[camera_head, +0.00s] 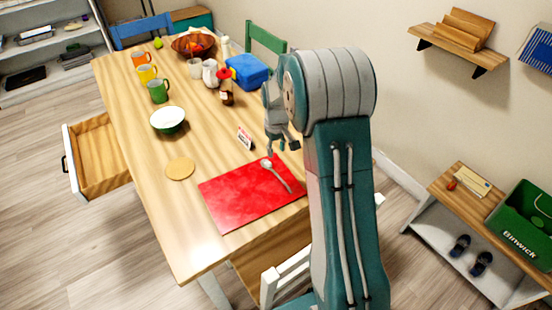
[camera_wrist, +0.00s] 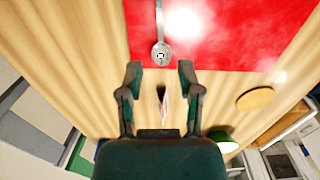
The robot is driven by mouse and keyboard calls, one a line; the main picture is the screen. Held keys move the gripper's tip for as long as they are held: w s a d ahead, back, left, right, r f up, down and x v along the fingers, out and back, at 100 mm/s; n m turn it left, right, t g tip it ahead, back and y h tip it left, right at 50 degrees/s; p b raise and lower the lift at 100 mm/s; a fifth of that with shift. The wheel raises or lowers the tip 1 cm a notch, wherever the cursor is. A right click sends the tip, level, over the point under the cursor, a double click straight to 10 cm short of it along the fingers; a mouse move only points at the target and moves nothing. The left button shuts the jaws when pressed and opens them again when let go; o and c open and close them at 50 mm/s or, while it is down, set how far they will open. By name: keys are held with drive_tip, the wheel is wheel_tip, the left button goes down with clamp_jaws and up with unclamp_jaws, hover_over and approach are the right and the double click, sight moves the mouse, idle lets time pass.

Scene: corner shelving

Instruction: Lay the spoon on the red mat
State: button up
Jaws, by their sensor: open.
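The silver spoon (camera_head: 277,175) lies on the red mat (camera_head: 237,200), near the mat's far right corner. Its bowl is close to the mat's far edge and its handle runs toward the near right. In the wrist view the spoon (camera_wrist: 160,50) lies flat with its bowl toward my gripper, and the red mat (camera_wrist: 220,40) shows around it. My gripper (camera_head: 283,146) is above the table, just beyond the spoon's bowl. In the wrist view my gripper (camera_wrist: 160,75) has its fingers apart with nothing held, clear of the spoon.
A small card (camera_head: 244,138) and a round cork coaster (camera_head: 180,168) are near the mat. A bowl (camera_head: 168,119), a green mug (camera_head: 158,91) and a blue box (camera_head: 248,71) stand farther back. An open drawer (camera_head: 98,157) juts out at left. A white chair (camera_head: 287,274) is in front.

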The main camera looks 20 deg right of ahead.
drive_tip(key=s+a+r+m+t, duration=0.1)
drive_tip(key=s+a+r, duration=0.2)
drive_tip(key=s+r, duration=0.35)
drive_tip(key=s+a+r+t, duration=0.2)
drive_tip(key=s+a+r, duration=0.15)
drive_tip(key=r, duration=0.65)
drive_tip(key=s+a+r+t, duration=0.1)
drive_tip(key=s+a+r, duration=0.1)
drive_tip(key=s, duration=0.7)
drive_tip(key=s+a+r+m+t, duration=0.1)
drive_tip(key=s+a+r, duration=0.1)
drive_tip(key=s, duration=0.7)
drive_tip(key=shift+a+r+t, duration=0.15)
drive_tip(key=shift+r+t, duration=0.05)
drive_tip(key=shift+t, duration=0.1)
drive_tip(key=shift+s, duration=0.15)
